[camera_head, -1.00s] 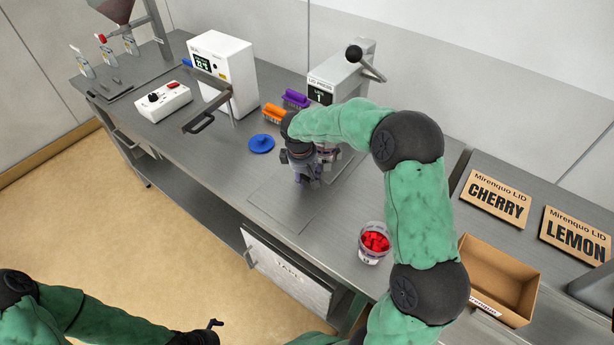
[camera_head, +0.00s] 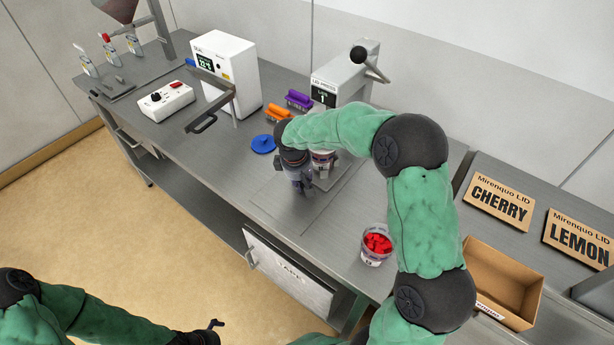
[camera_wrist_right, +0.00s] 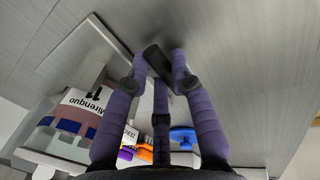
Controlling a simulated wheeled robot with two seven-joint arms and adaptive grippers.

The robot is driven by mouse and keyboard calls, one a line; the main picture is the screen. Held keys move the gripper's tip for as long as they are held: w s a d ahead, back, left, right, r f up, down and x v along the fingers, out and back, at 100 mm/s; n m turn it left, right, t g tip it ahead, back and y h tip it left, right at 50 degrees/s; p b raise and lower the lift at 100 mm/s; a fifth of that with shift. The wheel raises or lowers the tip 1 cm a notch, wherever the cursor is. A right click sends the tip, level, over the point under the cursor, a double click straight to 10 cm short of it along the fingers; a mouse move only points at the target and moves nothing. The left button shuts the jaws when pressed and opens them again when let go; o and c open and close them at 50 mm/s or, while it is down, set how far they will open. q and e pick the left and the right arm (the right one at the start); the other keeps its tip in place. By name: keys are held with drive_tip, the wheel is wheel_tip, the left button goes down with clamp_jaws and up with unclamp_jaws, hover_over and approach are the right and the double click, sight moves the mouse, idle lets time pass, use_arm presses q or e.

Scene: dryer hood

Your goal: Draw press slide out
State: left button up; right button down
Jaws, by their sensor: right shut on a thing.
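The lid press (camera_head: 345,75) is a grey upright block with a black-knobbed lever, at the back of the bench. Its flat metal slide (camera_head: 345,174) extends at its foot, partly hidden by my right arm. A labelled cup (camera_wrist_right: 85,105) stands on it in the right wrist view; in the head view the cup (camera_head: 322,163) is partly covered. My right gripper (camera_head: 303,190) points down in front of the cup. Its purple fingers are shut on a small dark handle (camera_wrist_right: 157,62) at the slide's front edge. My left gripper (camera_head: 205,336) is low at the left, off the bench, its jaws unclear.
A cup of red pieces (camera_head: 376,244) stands near the front edge. A cardboard box (camera_head: 503,282) is at right. Bench front of the gripper is clear.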

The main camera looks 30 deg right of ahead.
sight(274, 225)
drive_tip(key=s+a, duration=0.2)
drive_tip(key=a, duration=0.2)
drive_tip(key=s+a, duration=0.2)
drive_tip(key=a, duration=0.2)
drive_tip(key=s+a, duration=0.2)
drive_tip(key=a, duration=0.2)
drive_tip(key=shift+a+f, duration=0.25)
drive_tip(key=shift+s+a, duration=0.3)
drive_tip(key=shift+a, duration=0.3)
drive_tip(key=shift+f, duration=0.1)
drive_tip(key=c, duration=1.1)
unclamp_jaws()
drive_tip(key=shift+c, duration=0.2)
drive_tip(key=shift+o, duration=0.4)
drive_tip(key=shift+s, duration=0.15)
drive_tip(key=shift+r, duration=0.2)
drive_tip(key=shift+w+a+r, duration=0.1)
drive_tip(key=shift+w, duration=0.15)
